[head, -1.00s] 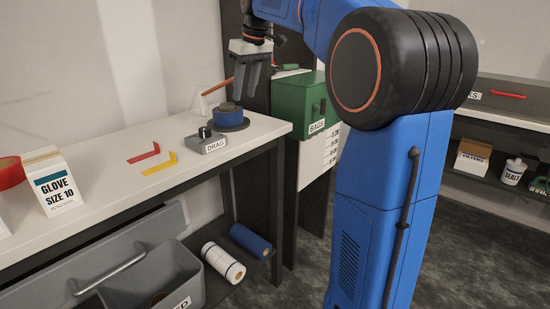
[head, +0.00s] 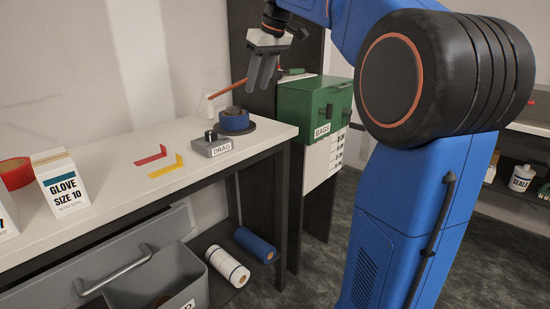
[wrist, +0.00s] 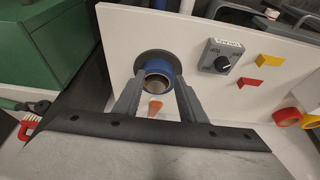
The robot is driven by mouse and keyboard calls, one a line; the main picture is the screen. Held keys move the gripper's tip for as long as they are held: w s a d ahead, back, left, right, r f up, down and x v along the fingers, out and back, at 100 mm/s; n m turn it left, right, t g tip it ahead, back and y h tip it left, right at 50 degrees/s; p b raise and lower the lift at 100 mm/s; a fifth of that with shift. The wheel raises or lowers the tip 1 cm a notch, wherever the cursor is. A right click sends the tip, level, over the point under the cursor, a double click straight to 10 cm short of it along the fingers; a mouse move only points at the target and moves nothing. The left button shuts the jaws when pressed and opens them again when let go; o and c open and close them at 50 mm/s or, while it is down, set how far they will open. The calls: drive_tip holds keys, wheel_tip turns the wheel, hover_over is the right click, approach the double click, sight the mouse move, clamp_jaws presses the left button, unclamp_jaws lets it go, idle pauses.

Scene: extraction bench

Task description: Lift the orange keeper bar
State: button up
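The orange keeper bar (head: 228,89) slants up to the right in the head view, from near a small white upright piece (head: 209,102) behind the blue roll (head: 236,121). Its right end is hidden behind my gripper or ends there. My gripper (head: 261,88) hangs above and just right of the roll, fingers pointing down and apart. In the wrist view an orange piece (wrist: 155,107), likely the bar's end, shows between the spread fingers of my gripper (wrist: 159,78), with gaps at both sides. The roll (wrist: 158,70) lies beyond the fingertips there.
A grey DRAG box (head: 212,147) with a black knob stands beside the roll. Red (head: 151,157) and yellow (head: 166,168) angle pieces lie left of it. A green BAGS cabinet (head: 305,104) stands close right of my gripper. A glove box (head: 62,186) is at the left.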

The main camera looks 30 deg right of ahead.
drive_tip(key=v, duration=1)
drive_tip(key=s+a+f+m, duration=0.1)
drive_tip(key=s+a+f, duration=0.1)
drive_tip(key=s+f, duration=0.4)
drive_tip(key=s+a+f, duration=0.3)
drive_tip(key=s+f, duration=0.3)
drive_tip(key=f, duration=0.3)
drive_tip(key=s+a+f+m+h, duration=0.1)
drive_tip(key=s+a+f, duration=0.2)
drive_tip(key=s+f, duration=0.3)
drive_tip(key=shift+s+a+f+m, duration=0.3)
drive_tip(key=shift+s+f, duration=0.1)
drive_tip(key=shift+f, duration=0.55)
